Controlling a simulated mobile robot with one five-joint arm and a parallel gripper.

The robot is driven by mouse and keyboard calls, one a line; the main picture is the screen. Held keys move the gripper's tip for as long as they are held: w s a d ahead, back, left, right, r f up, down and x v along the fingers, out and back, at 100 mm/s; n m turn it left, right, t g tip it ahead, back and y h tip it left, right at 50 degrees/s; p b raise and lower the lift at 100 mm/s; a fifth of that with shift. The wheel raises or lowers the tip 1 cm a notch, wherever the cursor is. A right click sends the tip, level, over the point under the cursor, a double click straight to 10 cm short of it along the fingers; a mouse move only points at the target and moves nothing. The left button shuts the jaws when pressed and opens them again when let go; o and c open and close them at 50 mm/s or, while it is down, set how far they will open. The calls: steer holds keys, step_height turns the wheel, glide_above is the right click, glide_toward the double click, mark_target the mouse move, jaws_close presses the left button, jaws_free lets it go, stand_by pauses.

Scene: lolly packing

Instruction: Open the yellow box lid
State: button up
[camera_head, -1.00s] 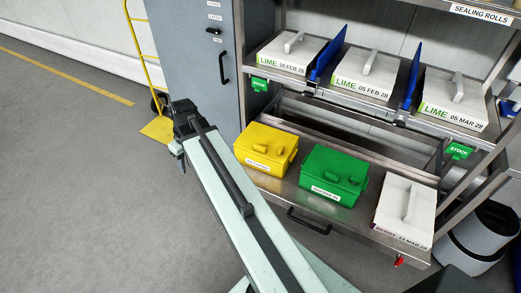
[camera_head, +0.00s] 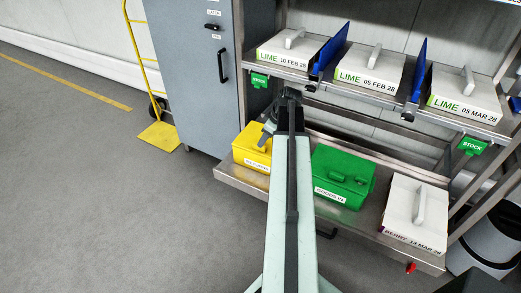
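The yellow box (camera_head: 248,151) sits on the left end of the lower steel shelf, its lid closed. Its label shows in part on the front face. My arm crosses in front of its right side and hides that part. My gripper (camera_head: 266,136) is at the upper right of the yellow box, by the lid. The fingers are small and partly hidden by my arm, so I cannot tell whether they are open or touching the lid.
A green box (camera_head: 341,176) stands right of my arm on the lower shelf (camera_head: 240,181). A white box (camera_head: 414,212) stands farther right. The upper shelf holds white LIME boxes (camera_head: 369,69) and blue dividers (camera_head: 420,72) just above. A grey cabinet (camera_head: 195,85) is behind left.

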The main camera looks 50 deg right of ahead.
steer(key=b+x, duration=0.3)
steer(key=x, duration=0.1)
steer(key=shift+w+f, duration=0.1)
steer(key=shift+f, duration=0.25)
steer(key=shift+r, duration=0.1)
jaws_close()
stand_by(0.8)
